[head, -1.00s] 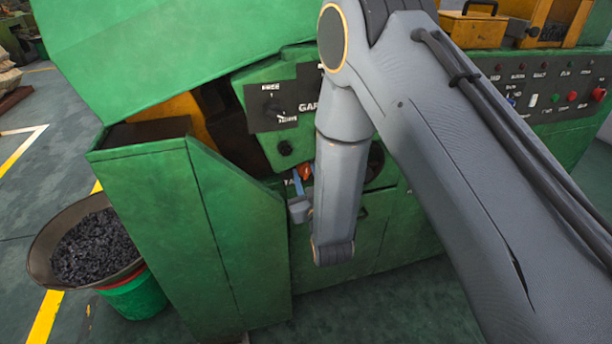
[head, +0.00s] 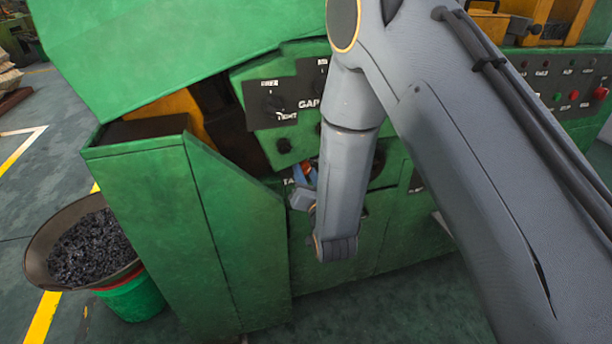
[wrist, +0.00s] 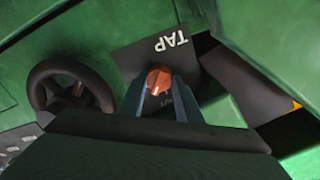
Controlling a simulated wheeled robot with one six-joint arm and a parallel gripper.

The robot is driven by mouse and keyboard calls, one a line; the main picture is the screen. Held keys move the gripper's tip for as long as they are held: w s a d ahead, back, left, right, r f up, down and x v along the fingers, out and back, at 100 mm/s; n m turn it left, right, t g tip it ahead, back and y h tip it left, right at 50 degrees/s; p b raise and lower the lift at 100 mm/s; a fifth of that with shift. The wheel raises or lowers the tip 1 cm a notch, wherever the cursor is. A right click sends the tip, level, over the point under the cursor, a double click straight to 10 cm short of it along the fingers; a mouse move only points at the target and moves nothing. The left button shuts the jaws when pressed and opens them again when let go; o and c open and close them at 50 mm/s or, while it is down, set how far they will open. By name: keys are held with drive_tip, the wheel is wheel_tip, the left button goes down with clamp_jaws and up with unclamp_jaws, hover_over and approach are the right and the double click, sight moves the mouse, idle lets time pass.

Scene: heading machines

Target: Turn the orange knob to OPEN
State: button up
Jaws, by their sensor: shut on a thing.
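The orange knob (wrist: 159,78) sits on a dark plate (wrist: 138,62) lettered TAP, which appears upside down in the wrist view. My gripper (wrist: 161,88) has its two blue-grey fingers on either side of the knob and is shut on it. In the head view a small part of the orange knob (head: 308,168) shows at my gripper (head: 303,178). My forearm hides much of the panel around it there. The smaller lettering on the plate is partly covered by my fingers, and I cannot read the knob's setting.
A black handwheel (wrist: 70,92) is beside the TAP plate. A GAP panel (head: 285,95) is above the knob on the green machine. A green chute (head: 190,230) stands at left, with a pan of dark pieces (head: 85,245) beyond it. Buttons (head: 570,95) are at right.

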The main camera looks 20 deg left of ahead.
drive_tip(key=m+b, duration=0.1)
drive_tip(key=m, duration=0.3)
drive_tip(key=m+b, duration=0.1)
drive_tip(key=m, duration=0.3)
drive_tip(key=shift+d+m, duration=0.1)
drive_tip(key=shift+m, duration=0.2)
idle(0.3)
drive_tip(key=o, duration=1)
drive_tip(key=shift+o, duration=0.2)
drive_tip(key=shift+b, duration=0.3)
drive_tip(key=b+v, duration=0.1)
drive_tip(key=v, duration=0.6)
drive_tip(key=shift+s+d, duration=0.2)
drive_tip(key=shift+d, duration=0.15)
drive_tip(key=shift+r, duration=0.1)
